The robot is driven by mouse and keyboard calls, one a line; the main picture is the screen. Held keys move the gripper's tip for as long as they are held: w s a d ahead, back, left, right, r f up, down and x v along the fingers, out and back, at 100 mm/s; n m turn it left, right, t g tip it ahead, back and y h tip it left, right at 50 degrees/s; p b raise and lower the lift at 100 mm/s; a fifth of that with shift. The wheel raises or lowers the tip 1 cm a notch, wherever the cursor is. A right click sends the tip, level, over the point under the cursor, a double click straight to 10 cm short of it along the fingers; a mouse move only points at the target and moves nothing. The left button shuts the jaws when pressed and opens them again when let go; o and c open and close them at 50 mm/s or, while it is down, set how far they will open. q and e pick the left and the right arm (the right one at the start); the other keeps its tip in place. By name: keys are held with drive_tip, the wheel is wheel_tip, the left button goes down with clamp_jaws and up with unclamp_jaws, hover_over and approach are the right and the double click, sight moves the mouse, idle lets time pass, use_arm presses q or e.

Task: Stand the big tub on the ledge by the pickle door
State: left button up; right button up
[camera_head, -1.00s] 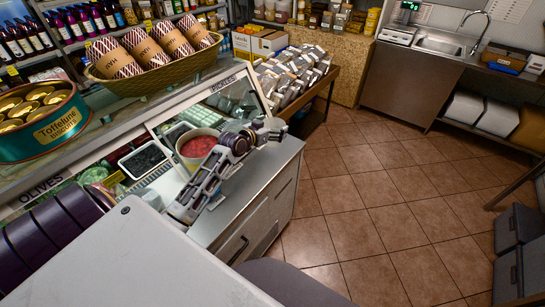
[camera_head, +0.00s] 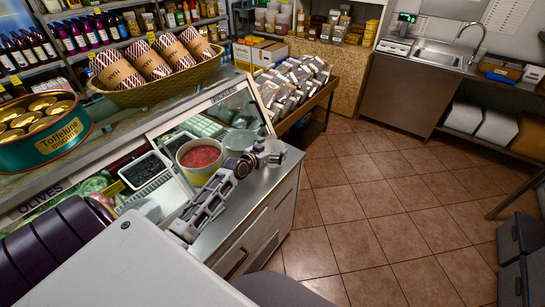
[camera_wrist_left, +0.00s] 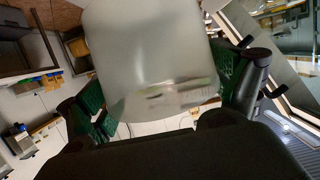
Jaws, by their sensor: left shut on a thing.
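In the left wrist view a big pale, translucent tub (camera_wrist_left: 150,55) with a printed label fills the space between the green-padded fingers of my left gripper (camera_wrist_left: 160,95). The gripper is shut on the tub. In the head view my left gripper (camera_head: 262,158) is over the steel ledge (camera_head: 236,205) of the glass-fronted counter. A pale round shape (camera_head: 240,140) behind the gripper looks like the held tub, partly hidden. I cannot tell whether its base touches the ledge. The sliding glass door (camera_head: 228,94) has a small sign, too small to read. My right gripper is out of view.
A basket of wrapped rolls (camera_head: 160,85) and a green biscuit tin (camera_head: 45,128) stand on top.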

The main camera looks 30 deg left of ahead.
use_arm(q)
drive_tip(key=shift+f, duration=0.1)
drive_tip(key=shift+f, duration=1.85)
drive_tip(key=shift+f, duration=0.15)
drive_tip(key=o, duration=0.5)
drive_tip(key=shift+r, duration=0.2)
drive_tip(key=shift+b+v, duration=0.3)
drive_tip(key=shift+v, duration=5.7)
